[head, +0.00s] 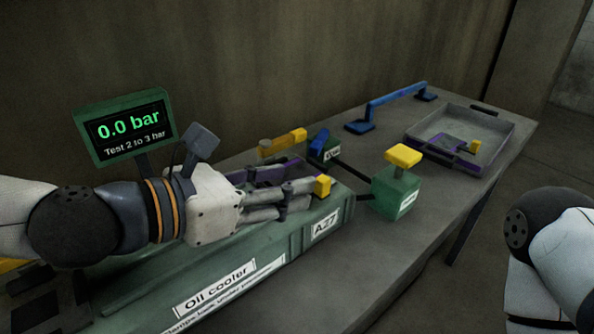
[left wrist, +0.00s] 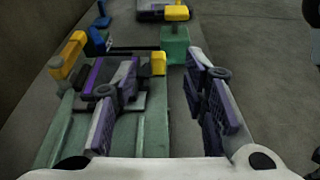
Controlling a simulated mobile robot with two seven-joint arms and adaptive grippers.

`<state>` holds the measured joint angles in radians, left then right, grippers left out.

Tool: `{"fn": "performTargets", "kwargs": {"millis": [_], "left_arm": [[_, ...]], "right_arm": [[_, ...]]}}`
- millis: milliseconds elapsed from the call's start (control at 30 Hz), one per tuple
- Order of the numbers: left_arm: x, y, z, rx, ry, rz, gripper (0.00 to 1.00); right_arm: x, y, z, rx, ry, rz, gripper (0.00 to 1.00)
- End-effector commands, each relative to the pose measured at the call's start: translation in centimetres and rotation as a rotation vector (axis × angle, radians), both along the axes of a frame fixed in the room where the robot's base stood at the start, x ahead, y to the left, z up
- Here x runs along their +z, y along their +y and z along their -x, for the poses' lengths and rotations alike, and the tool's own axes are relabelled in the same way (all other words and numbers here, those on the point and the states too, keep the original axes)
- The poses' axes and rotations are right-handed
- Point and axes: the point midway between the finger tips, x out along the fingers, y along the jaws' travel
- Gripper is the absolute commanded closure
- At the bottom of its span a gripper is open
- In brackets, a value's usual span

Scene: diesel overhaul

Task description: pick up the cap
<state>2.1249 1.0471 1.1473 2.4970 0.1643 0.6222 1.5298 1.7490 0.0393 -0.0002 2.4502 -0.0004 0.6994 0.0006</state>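No part is marked as a cap. A dark plate with a purple edge (head: 272,174) lies on the green oil cooler (head: 305,236), with a yellow block (head: 322,186) at its near right end. I cannot tell whether this is the cap. In the left wrist view the plate (left wrist: 94,76) and the yellow block (left wrist: 158,63) show ahead of my left gripper (left wrist: 160,78). Its two fingers are spread apart with nothing seen held between them. In the head view the left gripper (head: 298,196) is above the cooler and partly hides the plate. My right gripper is out of view.
A green box with a yellow handle (head: 403,156) stands right of the cooler. A yellow clamp (head: 282,142) and a blue part (head: 318,145) stand behind. A grey tray (head: 507,140) holds another purple-edged part with a yellow block. A gauge (head: 128,126) reads 0.0 bar. The near right bench is clear.

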Motion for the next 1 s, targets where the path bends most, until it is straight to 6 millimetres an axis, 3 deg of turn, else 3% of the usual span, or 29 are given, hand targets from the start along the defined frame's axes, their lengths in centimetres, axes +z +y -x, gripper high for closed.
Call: {"fn": "performTargets", "kwargs": {"millis": [33,133,300,567,800,833,1000], "left_arm": [[-2.7,-0.4,-0.6,-0.003,0.035,0.001,0.60],[-2.6,-1.2,-1.2,-0.004,0.024,-0.002,0.60],[-2.0,-2.6,-2.6,-0.002,0.010,-0.004,0.60],[-3.5,-5.4,-5.9,-0.002,0.009,-0.004,0.60],[-3.4,-5.7,-6.2,-0.001,0.006,-0.002,0.60],[-3.4,-5.7,-6.2,-0.001,0.006,-0.002,0.62],[-3.5,-5.7,-6.2,-0.001,0.007,-0.003,1.00]], "right_arm": [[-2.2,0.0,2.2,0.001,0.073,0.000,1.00],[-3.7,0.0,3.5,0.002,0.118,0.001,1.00],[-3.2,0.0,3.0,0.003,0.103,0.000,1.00],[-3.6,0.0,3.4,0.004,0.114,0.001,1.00],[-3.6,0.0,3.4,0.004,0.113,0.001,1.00],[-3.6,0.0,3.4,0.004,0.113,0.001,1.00],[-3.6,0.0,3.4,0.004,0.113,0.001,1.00]]}}
